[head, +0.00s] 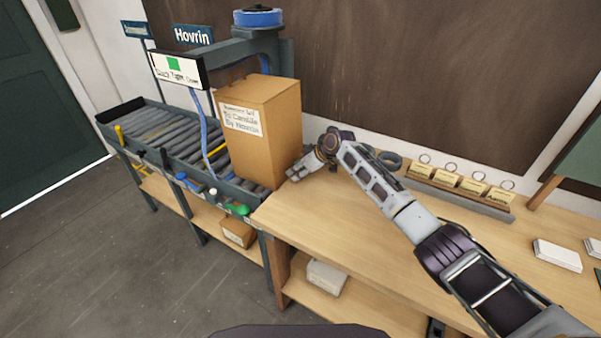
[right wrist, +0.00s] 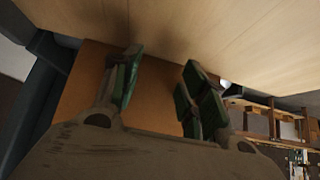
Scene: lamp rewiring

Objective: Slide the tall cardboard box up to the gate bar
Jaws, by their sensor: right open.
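The tall cardboard box (head: 271,140) stands upright at the right end of the roller conveyor (head: 158,128), next to the wooden bench. It carries a white printed label. My right gripper (head: 293,173) is low beside the box's right side, close to it; whether it touches is unclear. In the right wrist view the two dark green finger pads (right wrist: 160,78) are apart with nothing between them, and the box (right wrist: 78,88) shows as a brown face behind. I cannot tell for sure which part is the gate bar; a yellow upright piece (head: 119,134) stands at the conveyor's near edge. My left gripper is not in view.
A grey frame with a screen (head: 178,70) and a blue roll (head: 257,17) rises behind the box. The rollers left of the box are clear. On the bench (head: 335,225) stand a rack of tagged cards (head: 460,185) and a white block (head: 557,255).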

